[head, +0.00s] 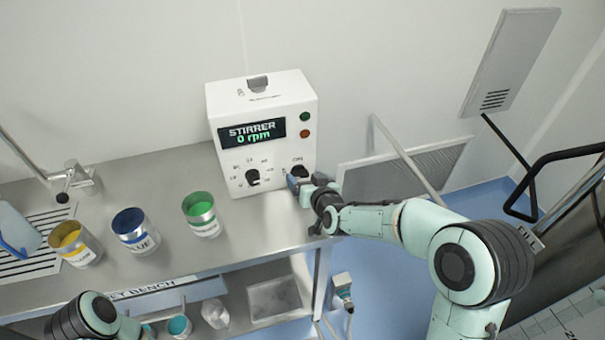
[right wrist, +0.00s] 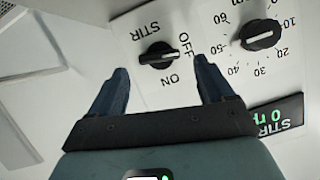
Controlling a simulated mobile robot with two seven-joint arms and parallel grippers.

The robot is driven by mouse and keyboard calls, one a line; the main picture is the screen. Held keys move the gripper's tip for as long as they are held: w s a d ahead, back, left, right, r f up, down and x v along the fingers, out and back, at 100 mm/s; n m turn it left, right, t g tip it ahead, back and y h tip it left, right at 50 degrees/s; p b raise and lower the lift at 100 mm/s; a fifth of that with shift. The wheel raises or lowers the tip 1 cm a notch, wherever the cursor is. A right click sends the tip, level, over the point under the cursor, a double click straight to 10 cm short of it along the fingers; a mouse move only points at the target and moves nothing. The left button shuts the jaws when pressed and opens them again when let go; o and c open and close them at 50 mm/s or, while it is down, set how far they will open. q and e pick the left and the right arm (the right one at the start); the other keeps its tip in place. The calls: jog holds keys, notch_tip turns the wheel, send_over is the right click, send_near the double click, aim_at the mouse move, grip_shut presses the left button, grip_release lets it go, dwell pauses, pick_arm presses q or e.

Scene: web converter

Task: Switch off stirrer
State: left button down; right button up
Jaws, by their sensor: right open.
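The white stirrer control box (head: 222,150) stands on the steel bench; its display (head: 251,133) reads "STIRRER 0 rpm". Its black STIR knob (right wrist: 155,55) has OFF and ON labels. The knob's bar lies nearly level in the right wrist view, its right end close to the OFF label. My right gripper (head: 297,183) is at the box's lower right front, partly hiding this knob in the head view. In the right wrist view its open fingers (right wrist: 160,72) stand on either side of the knob with gaps. My left gripper is out of view; only part of that arm shows.
A second, numbered dial (right wrist: 260,35) sits beside the STIR knob. Green (head: 304,117) and red (head: 305,134) round lights are above. Yellow (head: 72,245), blue (head: 135,232) and green (head: 202,215) paint cans stand left on the bench (head: 150,180).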

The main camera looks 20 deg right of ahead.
aim_at(301, 174)
jog(key=shift+x, duration=1.55)
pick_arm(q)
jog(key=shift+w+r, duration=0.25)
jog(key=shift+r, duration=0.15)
pick_arm(e)
jog(key=c, duration=1)
jog(key=shift+a+r+n+h+p, duration=0.1)
jog(key=shift+a+n+h+p, duration=0.2)
jog(key=shift+n+p, duration=0.2)
jog(key=shift+c, duration=0.2)
jog(key=shift+d+n+h, duration=0.1)
jog(key=shift+n+h, duration=0.2)
jog(key=shift+n, duration=0.1)
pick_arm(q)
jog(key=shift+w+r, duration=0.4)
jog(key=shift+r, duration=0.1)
